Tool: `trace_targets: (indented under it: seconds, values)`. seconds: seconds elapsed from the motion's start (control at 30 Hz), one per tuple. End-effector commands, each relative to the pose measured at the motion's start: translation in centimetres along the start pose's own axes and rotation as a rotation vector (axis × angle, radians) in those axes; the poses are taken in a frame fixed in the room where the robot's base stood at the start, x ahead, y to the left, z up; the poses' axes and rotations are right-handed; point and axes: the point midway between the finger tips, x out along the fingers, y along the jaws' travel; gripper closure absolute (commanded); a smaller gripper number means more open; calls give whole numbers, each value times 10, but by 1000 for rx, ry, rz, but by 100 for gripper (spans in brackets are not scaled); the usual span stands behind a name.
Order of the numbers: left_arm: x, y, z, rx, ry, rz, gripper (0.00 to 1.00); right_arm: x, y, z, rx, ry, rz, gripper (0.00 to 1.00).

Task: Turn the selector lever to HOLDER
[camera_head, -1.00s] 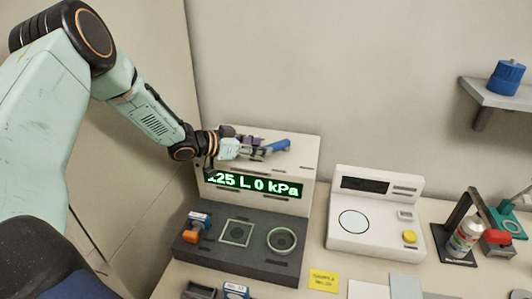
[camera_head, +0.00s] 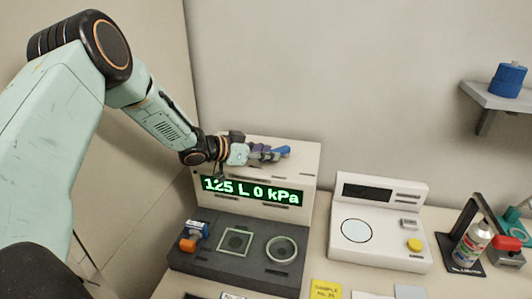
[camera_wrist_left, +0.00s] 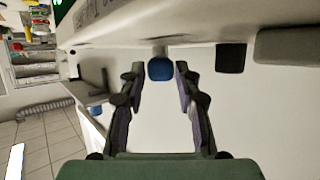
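The classifier (camera_head: 303,165) is a white and dark grey unit with a green display reading "125 L 0 kPa". A blue lever-like piece (camera_head: 285,150) shows at its upper front, partly hidden by my fingers; I take it for the selector lever. No HOLDER label is legible. My left gripper (camera_head: 268,153) reaches in from the left at that piece. In the left wrist view, the fingers (camera_wrist_left: 160,72) are apart, with the rounded blue end (camera_wrist_left: 160,69) between the tips and a gap visible each side. My right gripper is out of view.
An orange-and-blue piece (camera_head: 190,240) stands on the classifier's dark base beside a square frame (camera_head: 235,241) and a round ring (camera_head: 281,249). A white device (camera_head: 380,238) with a yellow button stands to the right. A spray can (camera_head: 471,244) is farther right, below a wall shelf (camera_head: 497,98).

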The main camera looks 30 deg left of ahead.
Motion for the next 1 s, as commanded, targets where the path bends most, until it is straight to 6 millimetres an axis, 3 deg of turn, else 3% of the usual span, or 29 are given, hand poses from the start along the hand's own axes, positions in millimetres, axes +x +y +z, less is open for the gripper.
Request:
trace_targets:
  seconds: [0.33,1.0]
  values:
    - [0,0,0,0,0,0,100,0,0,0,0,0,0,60]
    - [3,2,0,0,-2,-1,100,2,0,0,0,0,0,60]
